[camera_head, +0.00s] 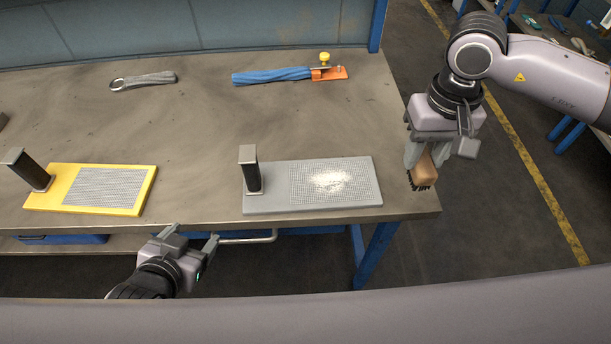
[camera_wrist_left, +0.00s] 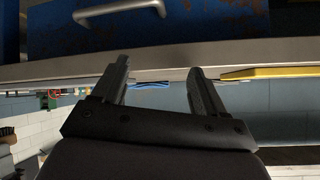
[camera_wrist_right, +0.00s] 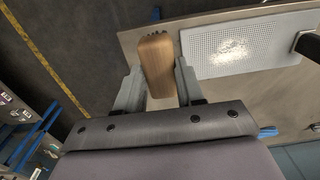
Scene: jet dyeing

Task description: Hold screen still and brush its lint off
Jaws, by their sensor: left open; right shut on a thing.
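A grey screen (camera_head: 300,186) with a dark upright handle (camera_head: 250,170) at its left end lies flat near the table's front right. A pale patch of lint (camera_head: 332,181) sits on its mesh; it also shows in the right wrist view (camera_wrist_right: 232,50). My right gripper (camera_head: 423,160) is shut on a wooden brush (camera_head: 424,172), bristles down, just off the table's right edge, apart from the screen. The brush's wooden back shows in the right wrist view (camera_wrist_right: 157,62). My left gripper (camera_head: 193,240) is open and empty in front of the table's front edge, below and left of the grey screen.
A yellow-framed screen (camera_head: 92,190) with a dark handle (camera_head: 28,168) lies at the left. A wrench (camera_head: 143,80) and a blue cloth (camera_head: 270,75) beside an orange tool (camera_head: 328,73) lie at the back. The table (camera_head: 200,130) is clear between them.

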